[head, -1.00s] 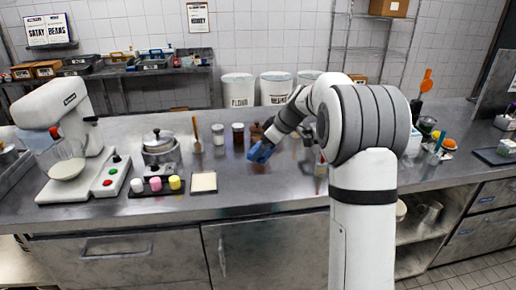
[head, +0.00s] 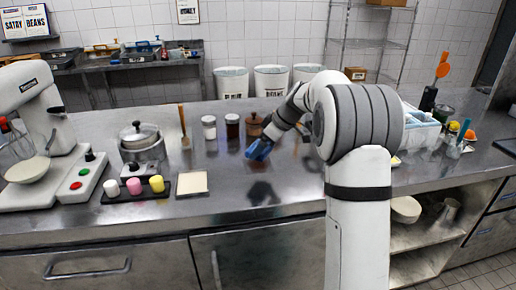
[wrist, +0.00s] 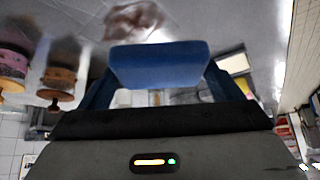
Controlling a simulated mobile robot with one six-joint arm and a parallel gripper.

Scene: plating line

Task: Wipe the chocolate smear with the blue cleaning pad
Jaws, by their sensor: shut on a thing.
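My gripper (head: 268,136) is shut on the blue cleaning pad (head: 259,149), held low over the steel counter, right of the jars. In the wrist view the pad (wrist: 160,64) sits between the fingers. A reddish-brown chocolate smear (wrist: 134,19) lies on the counter beyond the pad's edge, apart from it in the picture. In the head view a dark patch (head: 262,193) shows on the counter in front of the pad; I cannot tell whether it is the smear or a reflection.
A brown pot (head: 254,125) and two lidded jars (head: 232,126) stand left of and behind my gripper. A cream board (head: 192,183) and a dark tray (head: 120,194) with coloured pieces lie left. A blue-and-white container (head: 421,130) stands right.

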